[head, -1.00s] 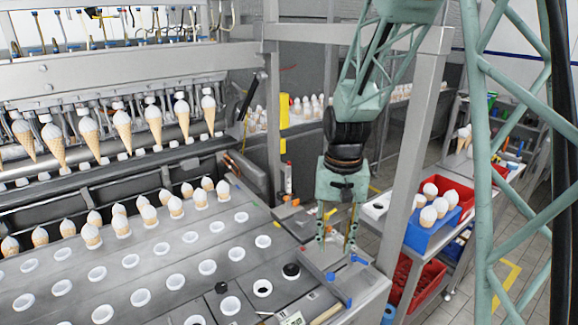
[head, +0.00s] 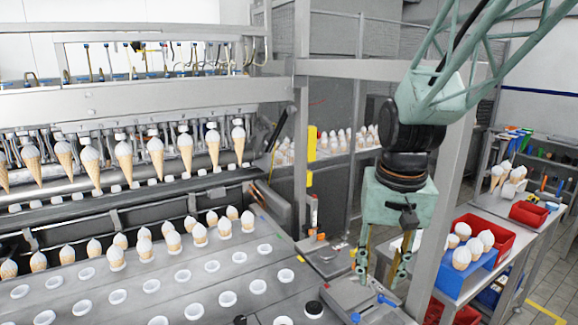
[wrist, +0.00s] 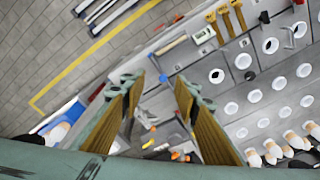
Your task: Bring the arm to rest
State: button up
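My gripper (head: 378,277) hangs pointing down from my green arm in the head view, above the right end of the machine's steel deck (head: 250,305). Its two fingers are spread apart with nothing between them. In the wrist view the open gripper (wrist: 156,88) shows as two brown-padded fingers with a wide gap. Below the gap lie the deck's end and small blue and orange items. I cannot tell the exact height of the fingertips above the deck.
Several wrapped cones (head: 200,234) stand in the deck's holes, and more hang from the machine's row of grippers (head: 124,148). A steel post (head: 440,200) stands close to the right of my gripper.

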jog(key=s+r+n+t+b, duration=0.1)
jog(key=s+r, duration=0.3)
jog(key=s, duration=0.9)
jog(key=s+d+r+n+t+b, duration=0.1)
jog(key=s+r+b, duration=0.2)
jog(key=s, duration=1)
jog(key=shift+s+d+r+t, duration=0.2)
jog(key=shift+s+r+t, duration=0.05)
jog(key=shift+r+t, duration=0.15)
dwell(1.5)
